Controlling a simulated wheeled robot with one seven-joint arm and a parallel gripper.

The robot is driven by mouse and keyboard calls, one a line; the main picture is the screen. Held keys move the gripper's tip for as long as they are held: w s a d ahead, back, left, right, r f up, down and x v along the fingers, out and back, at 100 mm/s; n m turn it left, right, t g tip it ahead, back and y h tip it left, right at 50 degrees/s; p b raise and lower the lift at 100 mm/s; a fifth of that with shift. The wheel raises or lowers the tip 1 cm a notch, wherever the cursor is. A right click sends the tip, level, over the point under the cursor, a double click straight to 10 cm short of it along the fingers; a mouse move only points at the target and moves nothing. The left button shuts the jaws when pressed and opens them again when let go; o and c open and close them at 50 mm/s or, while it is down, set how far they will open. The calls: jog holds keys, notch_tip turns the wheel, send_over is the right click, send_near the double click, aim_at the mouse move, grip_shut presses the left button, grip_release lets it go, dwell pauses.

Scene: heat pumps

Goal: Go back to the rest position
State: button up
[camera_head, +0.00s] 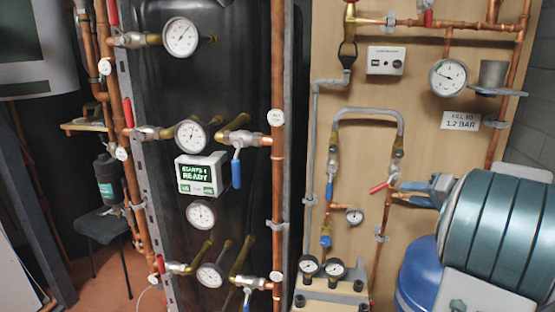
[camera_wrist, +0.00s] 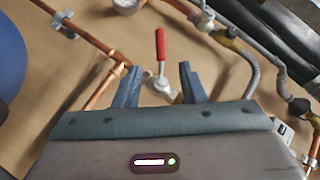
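My gripper (camera_head: 416,192) is at the right of the head view, in front of the wooden panel, its blue-grey fingers pointing left at a valve with a red lever (camera_head: 380,187). In the wrist view my gripper (camera_wrist: 160,85) is open, with its two fingers apart. The red lever (camera_wrist: 160,45) shows between and beyond the fingertips, standing on a brass and silver valve body (camera_wrist: 160,82). Nothing is held. I cannot tell whether a finger touches the valve.
Copper pipes (camera_head: 278,130) and a grey hose loop (camera_head: 370,112) run over the wooden panel (camera_head: 345,190). Below are twin gauges (camera_head: 322,268). A blue tank (camera_head: 418,275) is below my arm.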

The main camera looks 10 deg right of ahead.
jog(key=s+a+n+g+y+p, duration=0.1)
jog(key=s+a+g+p, duration=0.25)
jog(key=a, duration=0.75)
jog(key=s+a+n+g+p, duration=0.2)
jog(key=a+g, duration=0.2)
jog(key=a, duration=0.7)
jog(key=s+a+f+n+g+h+p, duration=0.1)
jog(key=s+a+n+h+p, duration=0.1)
jog(key=s, duration=0.5)
jog(key=s+a+f+n+g+h+p, duration=0.1)
jog(key=s+a+g+h+p, duration=0.1)
jog(key=s+a, duration=0.5)
jog(key=shift+s+f+n+h+p, duration=0.3)
jog(key=shift+s+n+h+p, duration=0.1)
jog(key=shift+s+h+p, duration=0.4)
jog(key=shift+w+a, duration=0.1)
dwell(3.5)
